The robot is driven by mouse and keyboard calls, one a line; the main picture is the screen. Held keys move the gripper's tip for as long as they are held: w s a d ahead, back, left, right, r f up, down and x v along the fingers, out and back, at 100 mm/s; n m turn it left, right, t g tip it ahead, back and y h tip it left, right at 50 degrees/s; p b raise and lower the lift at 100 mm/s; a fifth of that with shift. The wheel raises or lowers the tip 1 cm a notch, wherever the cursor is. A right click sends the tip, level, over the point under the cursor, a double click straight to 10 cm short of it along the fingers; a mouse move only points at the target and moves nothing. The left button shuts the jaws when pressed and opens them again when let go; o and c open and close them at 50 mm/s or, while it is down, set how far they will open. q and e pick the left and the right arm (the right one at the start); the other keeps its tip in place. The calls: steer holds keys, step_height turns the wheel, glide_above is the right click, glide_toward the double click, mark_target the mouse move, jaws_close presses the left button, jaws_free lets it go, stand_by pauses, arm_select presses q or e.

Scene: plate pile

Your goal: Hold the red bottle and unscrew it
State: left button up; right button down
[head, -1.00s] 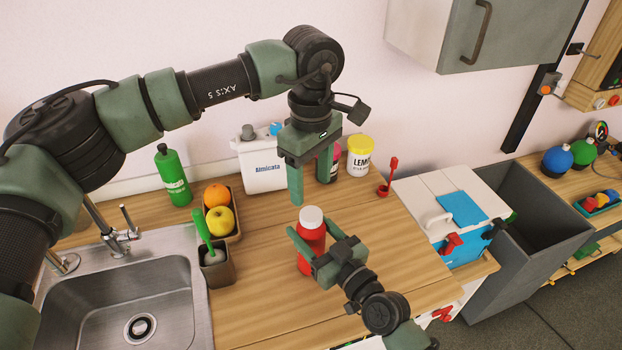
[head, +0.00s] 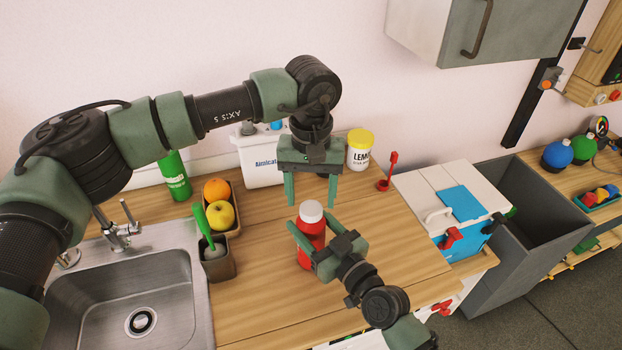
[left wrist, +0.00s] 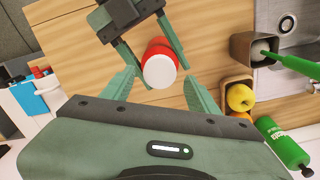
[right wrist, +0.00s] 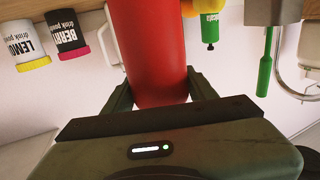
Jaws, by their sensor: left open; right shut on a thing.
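A red bottle (head: 312,232) with a white cap (head: 311,211) stands upright on the wooden counter. My right gripper (head: 308,241) is shut around its body from the front right; the red body also fills the upper middle of the right wrist view (right wrist: 150,50). My left gripper (head: 312,203) points down, open and empty, just above and behind the bottle. In the left wrist view the white cap (left wrist: 160,71) lies beyond and between the spread fingers, with the red body (left wrist: 158,52) partly showing around it. The fingers are apart from the cap.
A bin with a green brush (head: 217,262), a fruit tray (head: 236,228) and a green bottle (head: 175,176) stand left, beside the sink (head: 90,290). A white container (head: 262,165) and a yellow-lidded jar (head: 360,150) stand behind. The counter right of the bottle is clear.

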mark_target(311, 211)
arm_select(q)
steer(key=shift+f, duration=1.4)
